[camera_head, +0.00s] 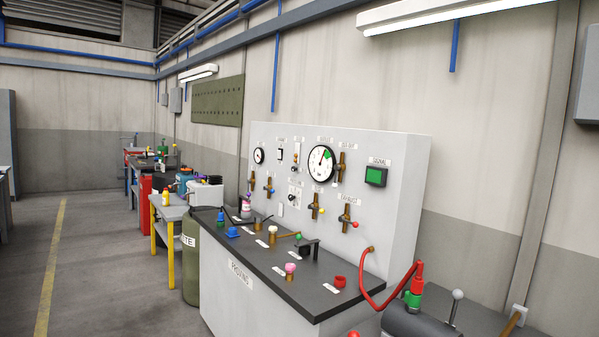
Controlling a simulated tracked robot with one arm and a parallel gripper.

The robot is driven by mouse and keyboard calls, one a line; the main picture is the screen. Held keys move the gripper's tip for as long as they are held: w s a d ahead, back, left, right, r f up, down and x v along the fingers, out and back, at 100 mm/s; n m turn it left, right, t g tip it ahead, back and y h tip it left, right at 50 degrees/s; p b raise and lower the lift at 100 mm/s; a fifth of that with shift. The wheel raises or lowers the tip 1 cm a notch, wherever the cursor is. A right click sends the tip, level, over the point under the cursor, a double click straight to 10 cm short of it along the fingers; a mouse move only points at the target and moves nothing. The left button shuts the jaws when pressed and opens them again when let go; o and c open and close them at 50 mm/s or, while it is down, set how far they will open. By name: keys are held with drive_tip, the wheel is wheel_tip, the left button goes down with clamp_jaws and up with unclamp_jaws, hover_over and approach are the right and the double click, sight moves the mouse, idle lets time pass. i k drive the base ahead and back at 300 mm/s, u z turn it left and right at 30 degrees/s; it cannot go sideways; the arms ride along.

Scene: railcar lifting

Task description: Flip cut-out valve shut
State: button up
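A grey proving bench (240,290) with an upright panel (400,160) stands right of the middle. The labels are too small to tell which is the cut-out valve. Lever positions are not clear. My gripper is not in view.
A large gauge (321,163) and a green screen (376,176) are on the panel. The black bench top (290,262) holds several small fittings. A red hose (378,306) loops at the right front. Other benches line the wall; the floor (100,270) at left is clear.

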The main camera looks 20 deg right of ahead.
sight(336, 167)
drive_tip(key=z, duration=0.3)
drive_tip(key=i, duration=1.75)
drive_tip(key=z, duration=0.55)
drive_tip(key=k, duration=1.3)
drive_tip(key=u, duration=0.35)
drive_tip(key=i, duration=0.6)
drive_tip(key=u, duration=0.7)
drive_tip(key=i, duration=2.45)
drive_tip(key=z, duration=1.05)
drive_tip(key=i, duration=0.5)
drive_tip(key=z, duration=0.4)
